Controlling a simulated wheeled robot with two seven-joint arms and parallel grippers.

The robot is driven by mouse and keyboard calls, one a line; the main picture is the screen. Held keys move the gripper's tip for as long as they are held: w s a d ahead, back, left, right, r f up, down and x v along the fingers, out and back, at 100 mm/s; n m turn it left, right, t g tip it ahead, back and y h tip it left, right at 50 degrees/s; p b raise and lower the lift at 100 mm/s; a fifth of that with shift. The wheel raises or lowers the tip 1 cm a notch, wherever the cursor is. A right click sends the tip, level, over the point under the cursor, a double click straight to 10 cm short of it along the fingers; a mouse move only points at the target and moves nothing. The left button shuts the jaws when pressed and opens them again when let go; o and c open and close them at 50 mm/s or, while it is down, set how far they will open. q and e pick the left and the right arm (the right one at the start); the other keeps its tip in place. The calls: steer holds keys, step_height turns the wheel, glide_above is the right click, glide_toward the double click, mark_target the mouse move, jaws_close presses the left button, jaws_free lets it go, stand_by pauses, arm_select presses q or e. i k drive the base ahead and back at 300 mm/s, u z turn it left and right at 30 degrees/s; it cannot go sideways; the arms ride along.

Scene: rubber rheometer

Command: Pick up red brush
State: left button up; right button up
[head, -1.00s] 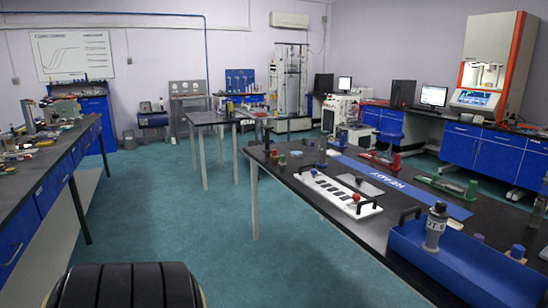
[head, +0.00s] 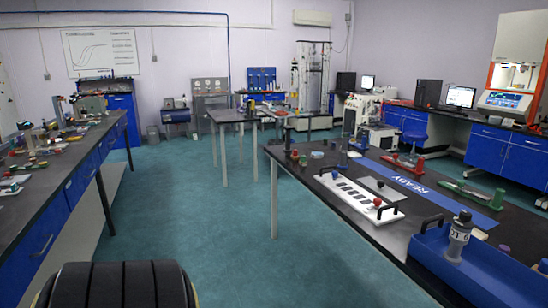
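No object is clearly recognisable as a red brush. A red tool-like item with a small upright red part (head: 401,163) lies on the black right-hand table (head: 330,222), beyond the white panel; at this size I cannot tell if it is a brush. Small red items also lie among the clutter on the left bench (head: 50,202), too small to identify. Neither my left nor my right gripper is in view.
The right table also holds a white panel (head: 340,197) with black handles, a blue READY strip (head: 420,187), a green tool (head: 467,191) and a blue tray (head: 425,246). A further table (head: 232,115) stands behind. The teal floor (head: 200,215) between benches is clear.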

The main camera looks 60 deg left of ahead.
mark_target(295, 156)
steer(key=u, duration=2.45)
steer(key=i, duration=4.55)
steer(key=z, duration=3.1)
